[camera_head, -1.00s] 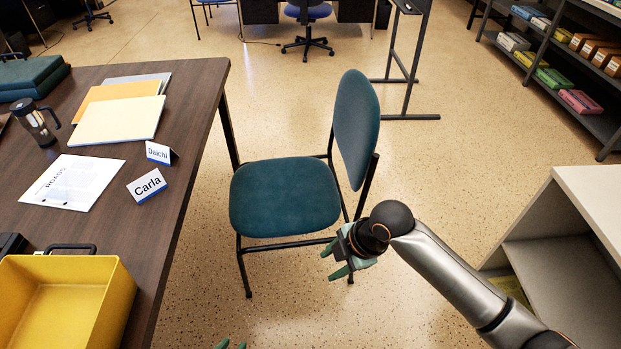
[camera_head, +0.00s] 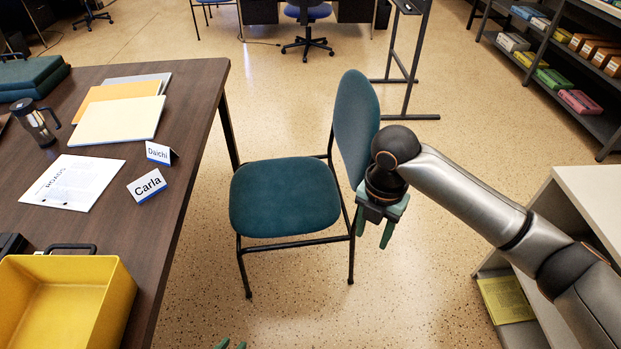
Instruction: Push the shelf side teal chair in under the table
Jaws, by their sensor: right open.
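The teal chair (camera_head: 285,198) stands upright on the floor to the right of the dark wooden table (camera_head: 196,110). Its seat faces the table and its backrest (camera_head: 354,122) is on the right side, with floor showing between the seat and the table edge. My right gripper (camera_head: 374,232) hangs fingers down just right of the chair, below the backrest; its green fingers are apart and empty. I cannot tell whether it touches the chair frame. Only the green fingertips of my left gripper (camera_head: 230,345) show at the bottom edge; the rest is out of frame.
The table holds a yellow bin (camera_head: 65,300), name cards (camera_head: 147,185), papers and a dark coffee press (camera_head: 35,122). A low open cabinet (camera_head: 590,200) stands at the right. A metal stand (camera_head: 405,90) is behind the chair. Shelves (camera_head: 560,60) are at the back right.

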